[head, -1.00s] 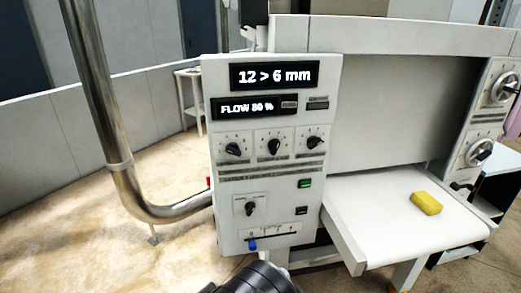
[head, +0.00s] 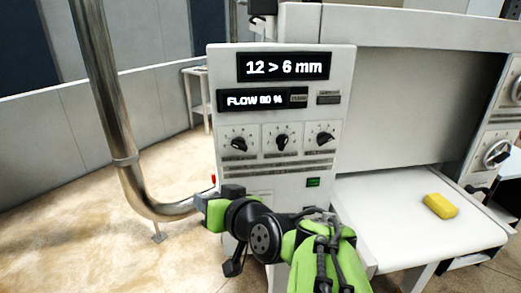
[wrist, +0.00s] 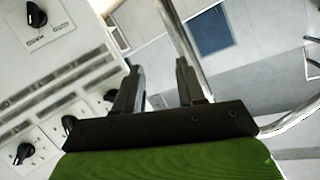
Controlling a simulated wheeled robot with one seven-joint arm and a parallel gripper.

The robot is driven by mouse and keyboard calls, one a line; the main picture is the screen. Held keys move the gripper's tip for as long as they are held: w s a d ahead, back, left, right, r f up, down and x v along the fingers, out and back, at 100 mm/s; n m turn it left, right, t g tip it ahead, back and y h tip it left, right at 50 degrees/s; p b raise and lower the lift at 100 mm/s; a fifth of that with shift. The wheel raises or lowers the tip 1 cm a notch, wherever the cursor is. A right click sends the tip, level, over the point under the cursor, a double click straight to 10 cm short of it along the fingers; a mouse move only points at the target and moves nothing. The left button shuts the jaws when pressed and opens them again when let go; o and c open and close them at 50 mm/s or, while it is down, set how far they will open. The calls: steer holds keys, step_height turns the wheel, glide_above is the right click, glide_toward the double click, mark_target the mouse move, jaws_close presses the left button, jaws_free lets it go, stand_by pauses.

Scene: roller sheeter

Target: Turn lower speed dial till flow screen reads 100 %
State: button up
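The control panel (head: 345,120) of the sheeter faces me in the head view. Its flow screen (head: 255,101) appears to read FLOW 80 %, in slightly blurred digits. The lower speed dial (wrist: 36,15), a black pointer knob on its own plate, shows at the wrist view's top left. In the head view my arm hides it. My gripper (wrist: 160,66) is open and empty, with its fingers apart and the dial off to their left. In the head view my gripper (head: 216,194) is at the panel's lower left.
Three upper dials (head: 282,142) sit in a row above the slots. A thickness screen (head: 284,67) reads 12 > 6 mm. A bent metal pipe (head: 112,130) runs left of the panel. A yellow block (head: 440,205) lies on the white bed (head: 385,205) at right.

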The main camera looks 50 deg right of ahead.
steer(key=s+d+m+h, duration=0.3)
steer(key=s+d+h, duration=0.15)
steer(key=d, duration=0.35)
steer(key=m+h+b, duration=0.2)
steer(key=m+h, duration=0.1)
steer(key=h, duration=0.2)
glide_toward(285, 143)
steer(key=p+x, duration=0.6)
steer(key=x, duration=0.2)
steer(key=shift+w+d+r, duration=0.1)
steer(key=shift+r, duration=0.05)
steer(key=shift+c, duration=0.4)
jaws_close()
